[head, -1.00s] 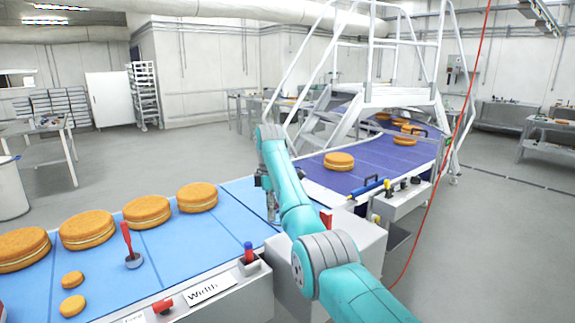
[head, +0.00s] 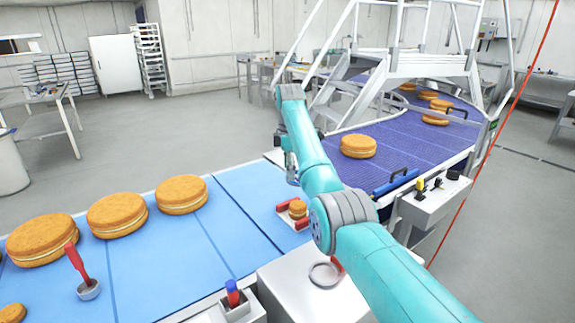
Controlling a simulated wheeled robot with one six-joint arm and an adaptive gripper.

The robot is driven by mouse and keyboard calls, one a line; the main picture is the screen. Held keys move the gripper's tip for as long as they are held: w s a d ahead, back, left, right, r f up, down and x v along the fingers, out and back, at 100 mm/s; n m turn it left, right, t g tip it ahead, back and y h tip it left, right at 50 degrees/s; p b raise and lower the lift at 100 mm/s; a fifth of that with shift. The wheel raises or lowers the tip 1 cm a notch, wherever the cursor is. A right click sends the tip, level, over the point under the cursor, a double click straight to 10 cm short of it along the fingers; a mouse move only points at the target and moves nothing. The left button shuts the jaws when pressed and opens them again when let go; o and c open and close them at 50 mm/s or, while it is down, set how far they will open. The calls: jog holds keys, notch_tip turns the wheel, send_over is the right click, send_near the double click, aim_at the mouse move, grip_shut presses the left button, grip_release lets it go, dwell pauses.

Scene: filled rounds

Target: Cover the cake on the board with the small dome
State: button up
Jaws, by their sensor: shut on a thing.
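A small round cake (head: 297,208) sits on a small pale board (head: 301,224) with red ends, on the blue belt just left of my arm. My gripper (head: 292,180) is above and slightly left of the board, partly behind my arm. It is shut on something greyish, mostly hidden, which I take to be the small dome. A metal ring-like rim (head: 325,275) with a red part beside it lies on the grey box and is partly covered by my arm. A silver cup-shaped piece with a red handle (head: 78,265) stands on the belt at the left.
Several large cakes (head: 117,215) line the blue belt at the left. Another large cake (head: 358,146) is on the purple belt (head: 400,150), beyond my arm. A blue-and-red knob (head: 232,292) rises at the near edge. The belt left of the board is clear.

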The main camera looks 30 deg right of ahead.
jog(key=shift+d+f, duration=0.1)
jog(key=shift+f, duration=0.25)
jog(key=shift+f, duration=6.6)
jog(key=shift+a+f, duration=0.15)
jog(key=shift+a, duration=0.05)
jog(key=o, duration=1)
jog(key=shift+o, duration=0.2)
notch_tip(320, 180, up, 7)
